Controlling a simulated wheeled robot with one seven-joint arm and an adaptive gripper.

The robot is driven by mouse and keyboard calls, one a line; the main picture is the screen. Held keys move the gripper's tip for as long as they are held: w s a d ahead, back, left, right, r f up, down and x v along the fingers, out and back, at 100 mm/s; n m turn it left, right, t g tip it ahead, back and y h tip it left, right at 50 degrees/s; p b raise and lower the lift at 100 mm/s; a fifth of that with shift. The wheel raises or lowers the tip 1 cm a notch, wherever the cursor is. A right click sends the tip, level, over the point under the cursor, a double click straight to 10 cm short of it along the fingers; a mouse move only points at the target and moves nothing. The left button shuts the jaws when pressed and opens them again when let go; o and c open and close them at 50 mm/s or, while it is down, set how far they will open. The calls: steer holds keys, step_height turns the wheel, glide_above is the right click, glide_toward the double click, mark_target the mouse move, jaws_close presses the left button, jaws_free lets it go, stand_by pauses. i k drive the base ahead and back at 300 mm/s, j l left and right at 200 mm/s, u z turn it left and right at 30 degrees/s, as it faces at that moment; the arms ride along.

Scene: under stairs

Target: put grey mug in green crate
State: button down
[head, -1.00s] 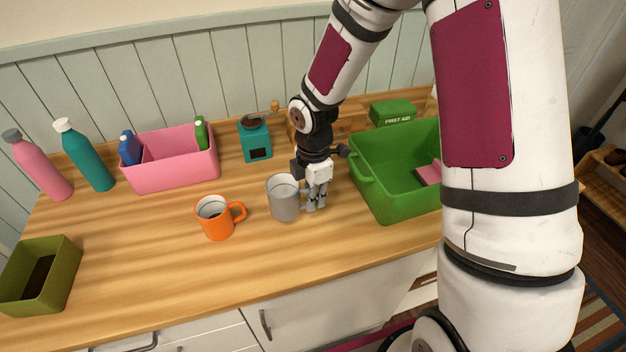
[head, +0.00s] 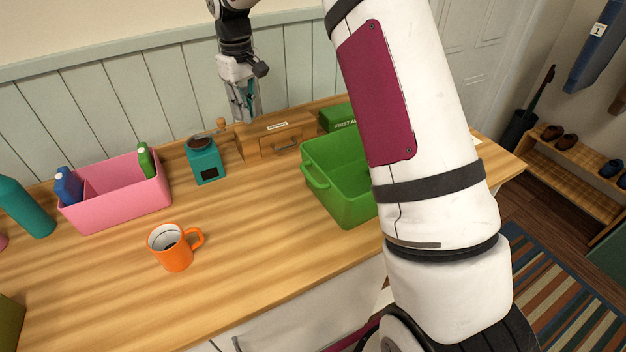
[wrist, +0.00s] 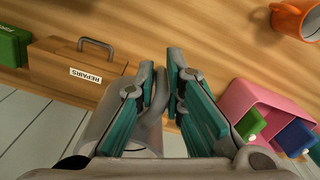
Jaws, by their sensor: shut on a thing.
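My gripper (head: 243,112) is raised at the back of the counter, in front of the wall panels and left of the green crate. The wrist view shows its teal-padded fingers (wrist: 160,80) shut on the handle of the grey mug (wrist: 102,128). The mug's body sits beside the left finger, partly hidden by it. In the head view I cannot clearly make out the mug at the gripper. The green crate (head: 341,203) stands on the right of the counter, its right part hidden behind my arm.
A wooden toolbox labelled REPAIRS (wrist: 72,75) and a teal grinder (head: 205,164) stand at the back, with a green first-aid box (head: 338,116) beside them. A pink bin (head: 120,208) with bottles is at left. An orange mug (head: 172,252) stands in front. The front middle counter is clear.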

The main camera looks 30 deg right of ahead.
mark_target(354, 190)
steer(key=l+u, duration=0.1)
steer(key=l, duration=0.4)
steer(key=k+l+u, duration=0.1)
steer(key=l, duration=0.4)
steer(key=k+l+u, duration=0.15)
steer(key=l, duration=0.35)
steer(key=i+l, duration=0.15)
steer(key=l, duration=0.1)
